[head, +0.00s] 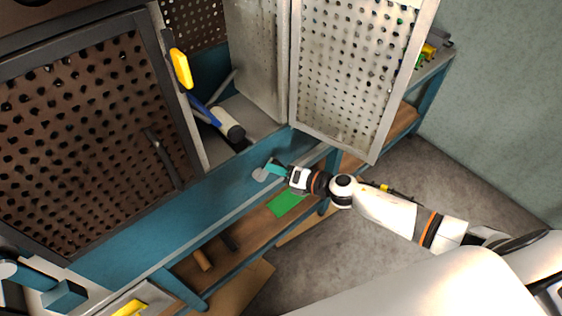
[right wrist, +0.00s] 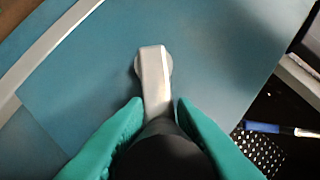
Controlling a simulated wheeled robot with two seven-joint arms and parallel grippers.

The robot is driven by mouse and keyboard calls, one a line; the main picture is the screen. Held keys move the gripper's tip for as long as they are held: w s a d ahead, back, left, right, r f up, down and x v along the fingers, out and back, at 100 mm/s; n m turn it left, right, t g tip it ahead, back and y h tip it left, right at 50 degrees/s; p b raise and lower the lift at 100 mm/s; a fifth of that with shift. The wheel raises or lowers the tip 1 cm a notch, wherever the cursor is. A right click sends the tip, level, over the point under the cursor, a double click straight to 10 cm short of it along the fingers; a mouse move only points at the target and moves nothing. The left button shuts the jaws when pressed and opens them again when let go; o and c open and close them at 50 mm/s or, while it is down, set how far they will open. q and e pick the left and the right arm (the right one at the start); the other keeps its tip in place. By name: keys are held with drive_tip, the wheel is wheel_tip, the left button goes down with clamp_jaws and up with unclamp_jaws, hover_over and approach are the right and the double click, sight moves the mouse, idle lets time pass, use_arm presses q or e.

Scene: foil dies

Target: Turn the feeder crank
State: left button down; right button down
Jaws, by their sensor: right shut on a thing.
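The feeder crank shows in the right wrist view as a pale grey arm (right wrist: 154,78) on a round hub against a blue panel. Its dark handle (right wrist: 165,148) comes toward the camera between the teal fingers of my right gripper (right wrist: 160,120). In the head view the crank is a small grey shape (head: 260,174) on the blue front of the bench. My right gripper (head: 274,167) reaches it from the right and is shut on the handle, hiding much of it.
A brown pegboard door (head: 90,130) stands at the left and a pale perforated door (head: 350,70) at the right. Between them lie a white and black cylinder (head: 229,124) and a yellow-ended tool (head: 181,68). A green sheet (head: 286,203) lies on the lower shelf. Open floor is at the right.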

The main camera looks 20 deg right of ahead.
drive_tip(key=shift+a+r+n+p, duration=0.5)
drive_tip(key=shift+a+r+p, duration=0.1)
drive_tip(key=shift+p, duration=0.2)
drive_tip(key=c, duration=1.5)
unclamp_jaws()
drive_tip(key=shift+s, duration=0.1)
drive_tip(key=shift+o, duration=1.2)
drive_tip(key=shift+a+f, duration=0.1)
drive_tip(key=shift+a, duration=0.05)
drive_tip(key=shift+f, duration=0.15)
